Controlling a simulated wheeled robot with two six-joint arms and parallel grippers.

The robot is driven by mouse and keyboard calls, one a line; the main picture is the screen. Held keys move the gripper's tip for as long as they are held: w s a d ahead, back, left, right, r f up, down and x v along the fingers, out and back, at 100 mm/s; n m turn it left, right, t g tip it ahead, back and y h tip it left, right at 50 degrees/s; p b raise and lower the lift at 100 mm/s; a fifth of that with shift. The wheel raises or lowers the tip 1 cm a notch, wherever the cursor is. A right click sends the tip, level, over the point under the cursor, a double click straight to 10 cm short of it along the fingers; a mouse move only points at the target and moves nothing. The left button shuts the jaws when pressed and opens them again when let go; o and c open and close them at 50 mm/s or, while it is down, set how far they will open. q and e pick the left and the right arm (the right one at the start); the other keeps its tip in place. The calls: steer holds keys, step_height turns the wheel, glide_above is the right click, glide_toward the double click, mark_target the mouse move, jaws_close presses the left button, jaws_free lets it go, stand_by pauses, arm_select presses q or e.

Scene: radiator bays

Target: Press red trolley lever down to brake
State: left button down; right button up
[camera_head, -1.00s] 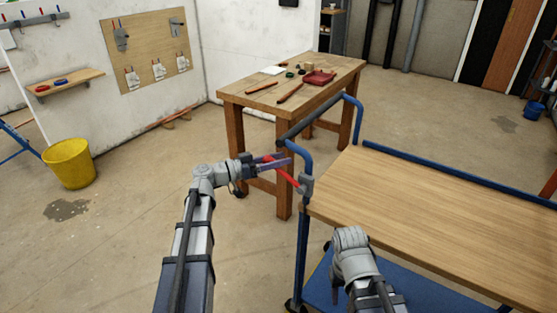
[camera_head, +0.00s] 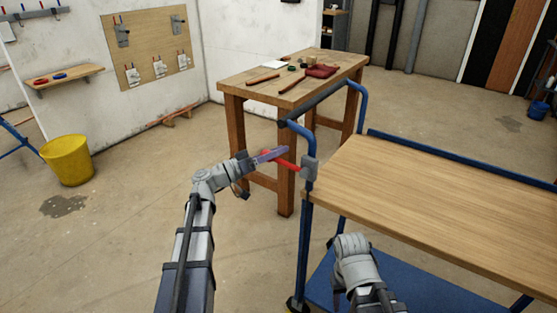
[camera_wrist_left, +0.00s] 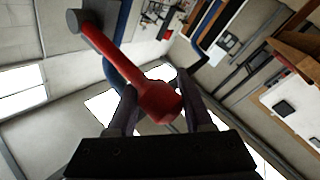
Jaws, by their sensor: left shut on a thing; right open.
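The red lever (camera_head: 284,162) sticks out to the left from a grey bracket (camera_head: 309,168) on the blue trolley's (camera_head: 303,238) near upright. It slopes slightly, its outer end a little higher than the bracket end. My left gripper (camera_head: 270,156) is shut on the lever near its outer end. In the left wrist view the red lever (camera_wrist_left: 120,65) runs from its pivot at the upper left to a thick end between the fingers (camera_wrist_left: 160,105). My right gripper (camera_head: 338,298) hangs low beside the trolley, partly hidden by its own wrist, open and apart from the lever.
The trolley has a wooden top (camera_head: 430,200) and a blue lower deck (camera_head: 385,280). A wooden workbench (camera_head: 270,92) with tools stands behind its handle. A yellow bucket (camera_head: 67,160) stands at the left. The floor between bucket and trolley is clear.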

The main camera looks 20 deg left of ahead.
arm_select(q)
steer(key=shift+s+d+f+n+t+b, duration=0.15)
steer(key=shift+f+n+t+b, duration=0.5)
steer(key=shift+f+n+b, duration=0.65)
steer(key=shift+d+f+n+t+b, duration=0.15)
steer(key=shift+f+n+t+b, duration=0.5)
steer(key=shift+n+b, duration=0.7)
steer(key=shift+s+d+f+n+t+b, duration=0.15)
steer(key=shift+f+n+t+b, duration=0.65)
steer(key=shift+b, duration=1)
steer(key=shift+c, duration=1.5)
jaws_free()
steer(key=shift+w, duration=0.1)
steer(key=b+v, duration=0.3)
steer(key=v, duration=0.5)
